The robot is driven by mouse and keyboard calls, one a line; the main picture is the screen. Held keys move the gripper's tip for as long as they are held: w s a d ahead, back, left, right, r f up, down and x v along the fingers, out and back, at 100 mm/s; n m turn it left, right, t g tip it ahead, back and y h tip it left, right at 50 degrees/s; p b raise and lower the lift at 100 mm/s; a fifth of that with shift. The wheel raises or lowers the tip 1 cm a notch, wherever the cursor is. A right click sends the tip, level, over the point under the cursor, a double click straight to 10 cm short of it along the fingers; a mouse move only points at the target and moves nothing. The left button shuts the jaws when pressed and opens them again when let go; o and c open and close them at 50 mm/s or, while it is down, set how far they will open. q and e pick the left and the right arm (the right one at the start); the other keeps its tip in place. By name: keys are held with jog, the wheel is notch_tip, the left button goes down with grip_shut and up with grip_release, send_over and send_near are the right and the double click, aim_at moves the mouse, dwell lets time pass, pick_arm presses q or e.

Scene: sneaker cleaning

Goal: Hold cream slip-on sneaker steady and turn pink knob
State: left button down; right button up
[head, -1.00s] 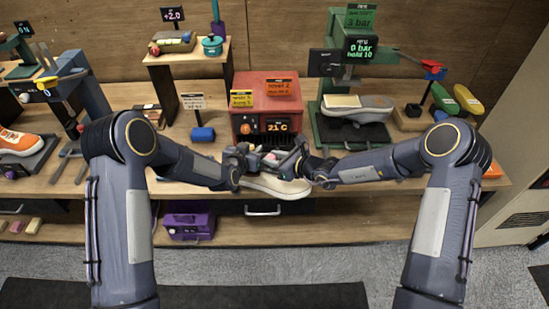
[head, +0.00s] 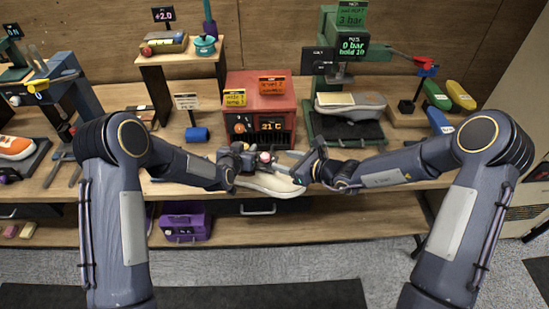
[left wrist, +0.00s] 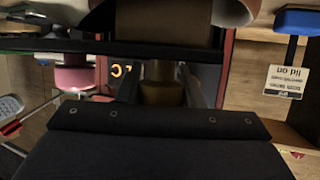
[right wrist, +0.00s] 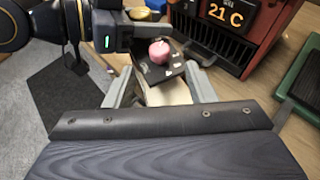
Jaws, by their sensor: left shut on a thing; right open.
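The cream slip-on sneaker (head: 271,186) is at the table's front edge, below the red machine. My left gripper (head: 243,160) is shut on it from the left; the left wrist view shows a tan part of the sneaker (left wrist: 161,88) between the fingers. The pink knob (head: 265,157) sits on a small dark plate above the sneaker and shows clearly in the right wrist view (right wrist: 159,52). My right gripper (head: 303,168) is open and empty, just right of the knob, not touching it. Its fingers hide part of the sneaker's right end.
The red machine (head: 283,97) with a "21 C" display stands close behind. A purple case (head: 185,222) is on the lower shelf.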

jog(key=shift+v, duration=2.25)
pick_arm(q)
jog(key=c, duration=0.9)
grip_release()
jog(key=v, duration=1.2)
pick_arm(e)
jog(key=shift+r, duration=0.1)
